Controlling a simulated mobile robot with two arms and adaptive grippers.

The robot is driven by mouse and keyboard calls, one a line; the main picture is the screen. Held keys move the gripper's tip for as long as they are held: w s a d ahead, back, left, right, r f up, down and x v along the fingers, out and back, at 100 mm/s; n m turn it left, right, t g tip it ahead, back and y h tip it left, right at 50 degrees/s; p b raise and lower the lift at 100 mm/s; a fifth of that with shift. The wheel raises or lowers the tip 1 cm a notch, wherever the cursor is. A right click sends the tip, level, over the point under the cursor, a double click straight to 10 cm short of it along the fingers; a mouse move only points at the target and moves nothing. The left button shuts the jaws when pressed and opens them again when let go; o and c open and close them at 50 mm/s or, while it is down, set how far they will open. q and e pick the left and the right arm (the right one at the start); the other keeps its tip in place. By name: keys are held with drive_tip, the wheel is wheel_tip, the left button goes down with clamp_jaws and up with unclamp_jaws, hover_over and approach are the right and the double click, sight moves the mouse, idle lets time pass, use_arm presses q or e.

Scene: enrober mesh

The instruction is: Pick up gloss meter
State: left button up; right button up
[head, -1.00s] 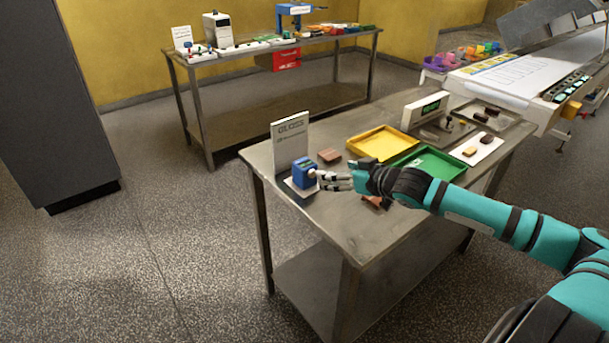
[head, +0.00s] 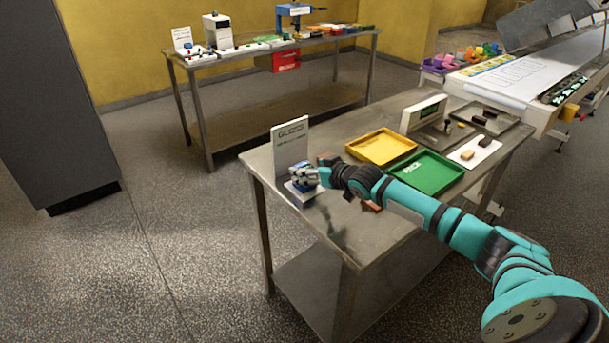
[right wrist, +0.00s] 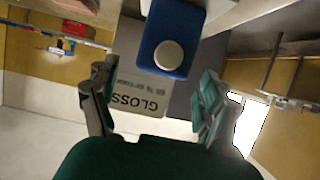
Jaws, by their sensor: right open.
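The gloss meter is a small blue box, seen at the left end of the near steel table in the head view (head: 303,187), partly hidden by my right gripper. In the right wrist view the gloss meter (right wrist: 178,30) shows a blue face with a round pale button. My right gripper (head: 308,176) is open over it. In the right wrist view its two fingers (right wrist: 155,95) stand apart, with the blue box beyond and between them. The white GLOSS sign (head: 290,146) stands upright behind the meter. My left gripper is not in view.
A yellow tray (head: 382,135) and a green tray (head: 445,184) lie to the right on the steel table (head: 375,235). A display box (head: 423,113) stands behind them. A white board (head: 484,143) holds small brown pieces. A second table stands at the back.

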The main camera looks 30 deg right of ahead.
drive_tip(key=shift+x, duration=0.8)
drive_tip(key=shift+s, duration=0.2)
drive_tip(key=shift+c, duration=0.7)
drive_tip(key=c, duration=1.3)
drive_tip(key=shift+w, duration=0.1)
